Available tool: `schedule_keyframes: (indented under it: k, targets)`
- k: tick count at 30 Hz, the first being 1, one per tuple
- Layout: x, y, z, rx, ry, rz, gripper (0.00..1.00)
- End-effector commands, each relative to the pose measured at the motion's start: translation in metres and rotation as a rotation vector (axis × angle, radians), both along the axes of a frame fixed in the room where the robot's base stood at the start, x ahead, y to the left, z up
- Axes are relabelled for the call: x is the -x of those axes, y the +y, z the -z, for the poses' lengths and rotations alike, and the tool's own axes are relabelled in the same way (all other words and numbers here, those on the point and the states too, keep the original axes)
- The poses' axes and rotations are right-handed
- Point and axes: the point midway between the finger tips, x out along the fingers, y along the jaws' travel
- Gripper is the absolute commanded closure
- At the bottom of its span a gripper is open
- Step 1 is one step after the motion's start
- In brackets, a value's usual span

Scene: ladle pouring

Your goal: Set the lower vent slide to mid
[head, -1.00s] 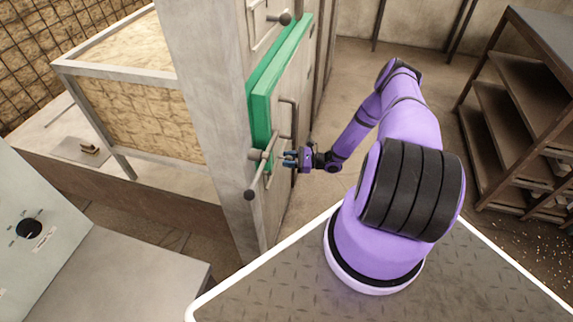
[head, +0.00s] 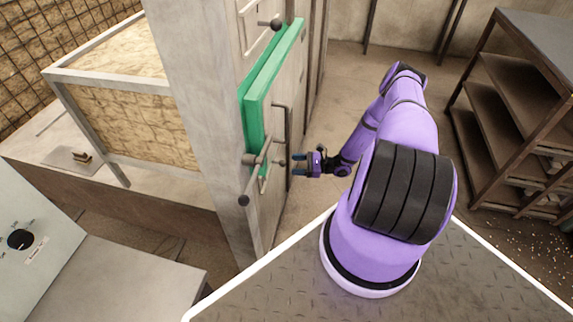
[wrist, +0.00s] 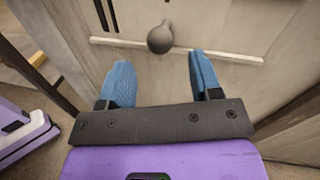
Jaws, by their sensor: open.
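The lower vent slide's dark round knob (wrist: 160,38) shows in the wrist view, ahead of my fingertips and between them in the picture. The knob appears roughly midway along the visible rail; I cannot tell the exact setting. In the head view a small dark knob (head: 283,163) stands out from the grey panel below the green frame. My gripper (head: 299,164) is just right of it, apart from it, open and empty. Its two blue fingers (wrist: 160,78) are spread wide in the wrist view.
A grey lever bar with a ball end (head: 244,200) and a vertical dark handle (head: 288,135) stick out close to my gripper. The green frame (head: 265,85) and an upper knob (head: 276,23) are above. A shelf rack (head: 505,110) stands right. Floor behind my gripper is clear.

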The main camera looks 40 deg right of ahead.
Motion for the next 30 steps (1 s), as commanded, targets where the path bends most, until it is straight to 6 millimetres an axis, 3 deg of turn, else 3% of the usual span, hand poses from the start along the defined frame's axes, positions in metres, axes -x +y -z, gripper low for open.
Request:
schedule_keyframes:
  k: [3, 10, 30]
  targets:
    - [0.014, -0.017, 0.0, 0.001, 0.001, 0.002, 0.42]
    - [0.029, -0.035, 0.0, 0.001, 0.0, 0.001, 0.42]
    - [0.032, -0.037, 0.0, 0.0, 0.0, 0.0, 0.42]
